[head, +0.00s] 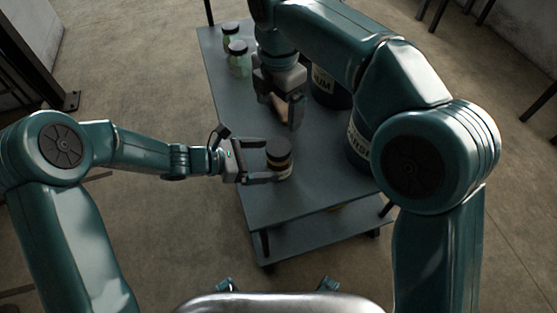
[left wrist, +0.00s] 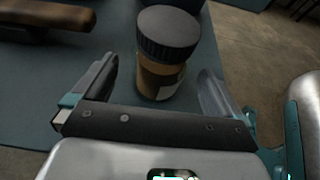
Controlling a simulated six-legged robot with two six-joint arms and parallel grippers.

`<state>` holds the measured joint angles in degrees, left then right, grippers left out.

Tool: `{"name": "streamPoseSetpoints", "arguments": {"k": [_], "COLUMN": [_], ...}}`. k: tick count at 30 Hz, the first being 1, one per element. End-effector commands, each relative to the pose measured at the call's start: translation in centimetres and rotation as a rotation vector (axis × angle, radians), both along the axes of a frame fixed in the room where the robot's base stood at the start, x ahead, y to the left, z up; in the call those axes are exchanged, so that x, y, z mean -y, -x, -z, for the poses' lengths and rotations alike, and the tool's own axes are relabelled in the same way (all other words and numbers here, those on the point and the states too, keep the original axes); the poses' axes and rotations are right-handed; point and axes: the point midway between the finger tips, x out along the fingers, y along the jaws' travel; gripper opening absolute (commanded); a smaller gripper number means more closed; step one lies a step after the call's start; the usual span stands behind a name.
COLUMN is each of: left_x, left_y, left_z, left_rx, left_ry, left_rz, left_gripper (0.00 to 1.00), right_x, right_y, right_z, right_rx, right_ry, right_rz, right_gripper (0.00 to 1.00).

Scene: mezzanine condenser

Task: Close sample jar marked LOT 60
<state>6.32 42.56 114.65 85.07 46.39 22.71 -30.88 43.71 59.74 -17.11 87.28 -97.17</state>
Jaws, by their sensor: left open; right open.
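An amber jar (head: 282,166) with a black ribbed lid (head: 279,147) stands upright on the grey cart top. In the left wrist view the jar (left wrist: 157,80) shows part of a pale label, and its lid (left wrist: 168,33) sits on top. I cannot read any lot mark or tell how tight the lid is. My left gripper (head: 268,163) is open with its fingers on either side of the jar; they also show in the left wrist view (left wrist: 160,78). My right gripper (head: 284,112) is open above the cart, beyond the jar; its fingertips are partly unclear.
Two jars with greenish contents, one nearer (head: 239,60) and one farther (head: 230,34), stand at the cart's far left. Dark labelled containers (head: 331,88) stand at right, partly behind my right arm. The cart top (head: 300,200) is clear in front of the amber jar.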

Motion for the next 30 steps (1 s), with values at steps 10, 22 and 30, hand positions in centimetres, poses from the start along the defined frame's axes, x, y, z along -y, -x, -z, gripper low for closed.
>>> {"name": "streamPoseSetpoints", "arguments": {"k": [10,22,30], "left_x": [-7.4,-10.2,-10.1], "left_y": [2.4,3.4,3.4], "left_z": [-3.4,-4.4,-4.4], "left_rx": [0.001,-0.001,0.000], "left_ry": [0.000,0.000,0.000], "left_rz": [-0.004,0.001,0.001], "left_gripper": [1.00,1.00,1.00], "right_x": [0.0,0.0,0.0], "right_y": [0.0,0.0,0.0], "right_z": [-1.6,-1.9,-1.9], "right_rx": [0.000,0.000,0.000], "right_ry": [0.000,0.000,0.000], "right_rz": [0.000,0.000,0.000], "right_gripper": [0.92,0.92,0.92]}}
